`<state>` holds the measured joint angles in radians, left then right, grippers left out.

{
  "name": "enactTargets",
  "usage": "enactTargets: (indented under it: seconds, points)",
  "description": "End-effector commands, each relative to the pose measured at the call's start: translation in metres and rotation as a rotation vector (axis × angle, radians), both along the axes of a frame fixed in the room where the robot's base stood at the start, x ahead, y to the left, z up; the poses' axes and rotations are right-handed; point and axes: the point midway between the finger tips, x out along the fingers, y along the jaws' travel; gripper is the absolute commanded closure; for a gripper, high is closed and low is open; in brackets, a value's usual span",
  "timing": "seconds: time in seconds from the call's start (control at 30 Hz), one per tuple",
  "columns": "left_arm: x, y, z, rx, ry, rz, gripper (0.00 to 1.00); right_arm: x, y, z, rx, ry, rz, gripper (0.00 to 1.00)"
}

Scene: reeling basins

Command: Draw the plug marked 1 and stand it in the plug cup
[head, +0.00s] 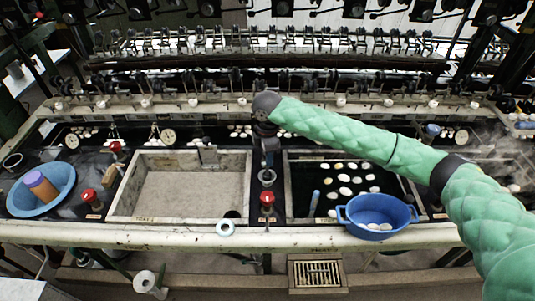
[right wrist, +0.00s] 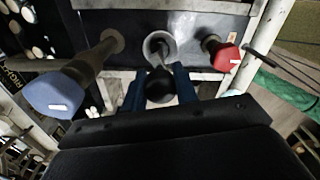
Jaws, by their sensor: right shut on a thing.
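My right gripper (head: 268,158) reaches down over the strip between the two basins. In the right wrist view its blue fingers (right wrist: 160,100) are shut on a plug with a round black knob (right wrist: 160,85). A thin stem runs from the knob toward the grey plug cup (right wrist: 147,44). The stem's end overlaps the cup's mouth; I cannot tell how deep it sits. In the head view the plug cup (head: 267,180) stands just below the gripper. The plug's number is not readable. My left gripper is not in view.
A red-topped valve (head: 267,197) stands in front of the cup, also in the wrist view (right wrist: 225,56). A blue-topped post (right wrist: 55,95) stands on the other side. The left basin (head: 122,190) looks empty. A blue pot (head: 375,212) sits at the right basin's front.

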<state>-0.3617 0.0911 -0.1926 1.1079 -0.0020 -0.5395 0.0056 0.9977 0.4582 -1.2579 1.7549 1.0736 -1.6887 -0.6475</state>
Motion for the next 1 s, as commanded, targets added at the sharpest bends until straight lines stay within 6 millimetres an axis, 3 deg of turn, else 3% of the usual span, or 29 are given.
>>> enactTargets:
  seconds: [0.43,0.47,0.57,1.0]
  points:
    - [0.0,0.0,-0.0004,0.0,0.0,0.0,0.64,0.0001,0.0001,-0.0052,0.0,0.0,0.0,0.88]
    - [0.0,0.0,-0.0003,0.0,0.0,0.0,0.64,0.0001,0.0001,-0.005,0.0,0.0,0.0,0.67]
    - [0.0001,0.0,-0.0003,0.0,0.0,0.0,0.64,0.0001,0.0,-0.005,0.0,0.0,0.0,0.48]
    - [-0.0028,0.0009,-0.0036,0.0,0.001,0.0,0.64,-0.0001,-0.0001,-0.0055,0.0,0.0,0.0,0.46]
